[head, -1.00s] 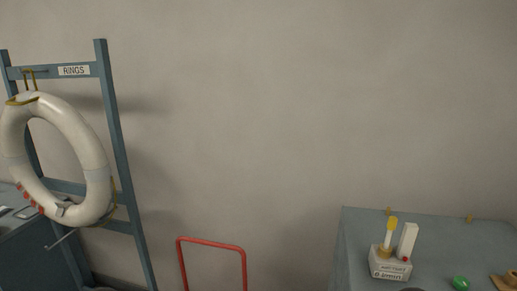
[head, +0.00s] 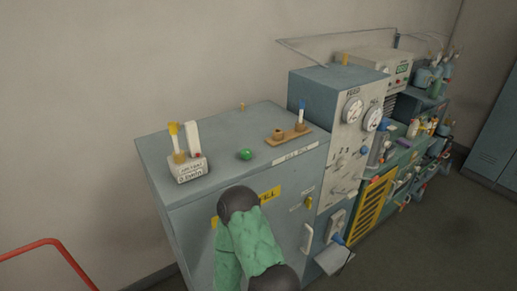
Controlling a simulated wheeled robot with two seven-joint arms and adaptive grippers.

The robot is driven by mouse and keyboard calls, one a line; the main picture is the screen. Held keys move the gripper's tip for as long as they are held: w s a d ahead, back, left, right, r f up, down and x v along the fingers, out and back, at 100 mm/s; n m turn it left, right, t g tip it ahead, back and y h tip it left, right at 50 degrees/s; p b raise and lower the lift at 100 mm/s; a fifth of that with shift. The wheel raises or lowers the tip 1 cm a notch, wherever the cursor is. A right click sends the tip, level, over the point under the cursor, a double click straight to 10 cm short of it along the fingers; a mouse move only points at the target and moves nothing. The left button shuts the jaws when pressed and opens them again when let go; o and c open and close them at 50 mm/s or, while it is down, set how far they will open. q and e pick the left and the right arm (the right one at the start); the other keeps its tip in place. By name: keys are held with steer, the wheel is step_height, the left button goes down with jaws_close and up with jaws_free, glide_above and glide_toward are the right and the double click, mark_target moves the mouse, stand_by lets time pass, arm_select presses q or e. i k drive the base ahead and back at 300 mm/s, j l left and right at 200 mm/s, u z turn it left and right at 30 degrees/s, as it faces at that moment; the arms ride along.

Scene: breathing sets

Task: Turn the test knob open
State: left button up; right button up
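No label that I can read in the head view marks the test knob, so I cannot tell which control it is. A small yellow knob (head: 309,202) sits on the front of the grey-blue cabinet (head: 215,104), beside a small label. A grey panel (head: 335,140) right of it carries two round gauges and several small controls, too small to read. A green-sleeved link of my arm (head: 254,243) with dark joints stands before the cabinet front and hides part of it. Neither of my grippers is in view.
On the cabinet top are a labelled white block (head: 190,171), a green knob (head: 245,154) and a wooden stand (head: 287,135). A white handle (head: 307,238) is on the cabinet front. A red rail (head: 50,243) stands at lower left. Floor at right (head: 440,230) is clear.

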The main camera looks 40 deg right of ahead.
mark_target(246, 153)
steer(key=z, duration=1.45)
steer(key=l+u, duration=0.25)
